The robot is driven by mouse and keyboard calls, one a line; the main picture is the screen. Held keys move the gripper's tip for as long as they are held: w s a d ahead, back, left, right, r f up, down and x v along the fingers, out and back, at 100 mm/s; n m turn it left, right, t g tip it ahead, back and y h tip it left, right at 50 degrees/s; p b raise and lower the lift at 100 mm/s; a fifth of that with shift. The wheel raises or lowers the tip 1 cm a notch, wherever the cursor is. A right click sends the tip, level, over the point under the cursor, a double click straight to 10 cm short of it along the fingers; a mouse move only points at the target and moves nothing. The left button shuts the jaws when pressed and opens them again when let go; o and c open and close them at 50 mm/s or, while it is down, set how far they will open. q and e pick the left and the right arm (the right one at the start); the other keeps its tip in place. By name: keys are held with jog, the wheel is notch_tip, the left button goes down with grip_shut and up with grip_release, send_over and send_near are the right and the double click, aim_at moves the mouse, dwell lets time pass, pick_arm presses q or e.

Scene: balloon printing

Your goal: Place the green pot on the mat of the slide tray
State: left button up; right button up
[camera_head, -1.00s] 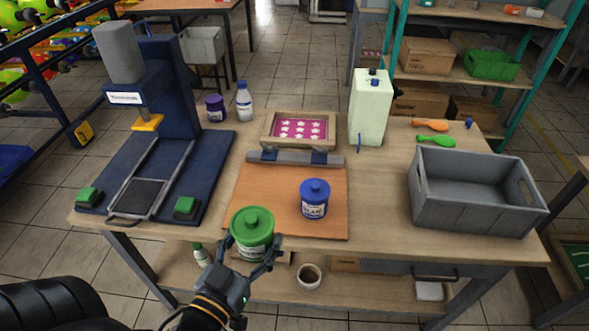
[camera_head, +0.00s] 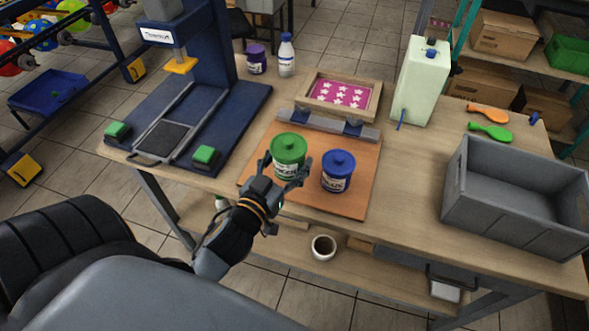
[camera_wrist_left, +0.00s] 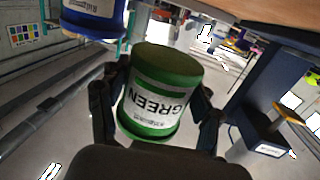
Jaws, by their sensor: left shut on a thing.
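My right gripper is not in view.
A blue pot (camera_head: 338,172) stands close to the right of the green pot on the orange board (camera_head: 350,204). A framed star screen (camera_head: 340,95) is behind. Green buttons (camera_head: 206,155) flank the tray's front. A grey crate (camera_head: 516,200) stands at the right.

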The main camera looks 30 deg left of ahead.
pick_arm(q)
jog(key=w+f, duration=0.2)
jog(key=f, duration=0.1)
jog(key=shift+w+a+f, duration=0.2)
jog(key=shift+w+a, duration=0.05)
jog(key=shift+w, duration=0.15)
jog(key=shift+f+b, duration=0.45)
jog(key=shift+f, duration=1.1)
jog(key=shift+f, duration=0.1)
jog(key=o, duration=1.3)
jog(key=shift+f, duration=0.1)
